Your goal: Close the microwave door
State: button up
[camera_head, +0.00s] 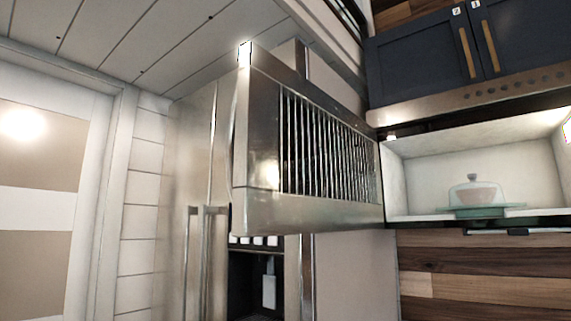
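The microwave (455,98) is at the right, under dark blue cabinets. Its steel door (262,120) stands wide open, swung out to the left of the cavity and toward me. The door has a window with vertical bars (325,150), and its hinge side meets the cavity's left edge. The lit cavity (430,165) shows pale walls. A clear domed cover over a brownish item (475,192) sits inside on a greenish glass plate (478,212). My gripper is not in view.
A steel fridge with vertical handles (195,255) and a dark dispenser recess (262,285) stands behind and below the door. Blue cabinets (422,55) hang above the microwave. A wood-plank backsplash (480,285) lies below it. A white-framed doorway (85,200) is at the left.

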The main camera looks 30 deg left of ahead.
aim_at(299, 162)
jog(key=u, duration=2.3)
jog(key=i, duration=1.55)
jog(key=z, duration=2.1)
